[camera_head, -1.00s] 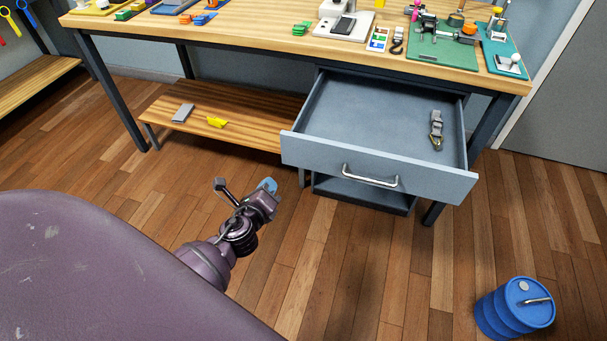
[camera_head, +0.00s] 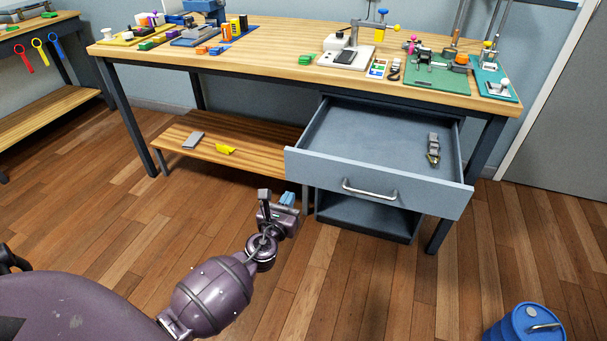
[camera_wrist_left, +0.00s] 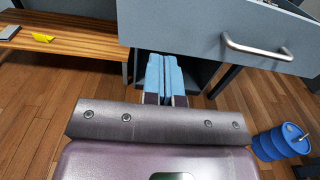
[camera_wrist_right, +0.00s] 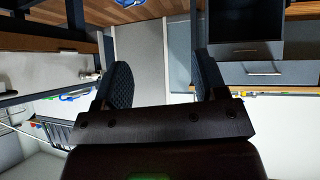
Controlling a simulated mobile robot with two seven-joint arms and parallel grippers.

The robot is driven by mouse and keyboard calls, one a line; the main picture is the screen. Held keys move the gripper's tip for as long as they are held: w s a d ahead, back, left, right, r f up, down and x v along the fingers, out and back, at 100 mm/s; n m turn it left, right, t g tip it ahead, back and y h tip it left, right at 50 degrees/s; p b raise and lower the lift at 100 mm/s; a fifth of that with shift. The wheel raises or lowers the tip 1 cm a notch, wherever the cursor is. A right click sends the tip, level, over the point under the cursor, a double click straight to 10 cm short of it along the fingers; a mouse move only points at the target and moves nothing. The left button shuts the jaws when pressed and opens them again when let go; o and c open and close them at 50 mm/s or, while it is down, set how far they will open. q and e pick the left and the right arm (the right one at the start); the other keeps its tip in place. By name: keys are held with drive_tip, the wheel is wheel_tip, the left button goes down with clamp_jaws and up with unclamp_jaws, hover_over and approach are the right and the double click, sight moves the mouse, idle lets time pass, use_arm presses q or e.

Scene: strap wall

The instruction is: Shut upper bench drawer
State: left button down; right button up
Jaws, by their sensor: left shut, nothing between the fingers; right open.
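The upper bench drawer (camera_head: 330,171) is pulled well out from under the workbench, and its blue-grey front carries a metal bar handle (camera_head: 370,189). A small metal buckle-like item (camera_head: 433,147) lies inside it at the right. My left gripper (camera_head: 287,199) is shut and empty, in front of and below the drawer front's left end, apart from the handle. In the left wrist view its blue fingers (camera_wrist_left: 164,76) are together below the drawer front (camera_wrist_left: 190,28), with the handle (camera_wrist_left: 270,50) to the right. My right gripper (camera_wrist_right: 160,85) shows only in its own wrist view, open and empty.
The workbench top (camera_head: 290,66) is crowded with tools and fixtures. A low wooden shelf (camera_head: 255,150) is left of the drawer unit, with a grey and a yellow piece on it. A blue drum (camera_head: 525,328) stands on the floor at lower right. The floor before the drawer is clear.

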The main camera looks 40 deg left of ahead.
use_arm(q)
drive_tip(key=b, duration=0.1)
approach(306, 167)
drive_tip(key=x, duration=0.5)
drive_tip(key=shift+w+f, duration=0.2)
drive_tip(key=shift+w, duration=0.05)
drive_tip(key=shift+x, duration=0.9)
drive_tip(key=shift+w+a+r, duration=0.1)
drive_tip(key=shift+a+r, duration=0.05)
use_arm(e)
drive_tip(key=shift+w+a+f, duration=0.2)
drive_tip(key=shift+w, duration=0.15)
use_arm(q)
drive_tip(key=shift+w, duration=0.1)
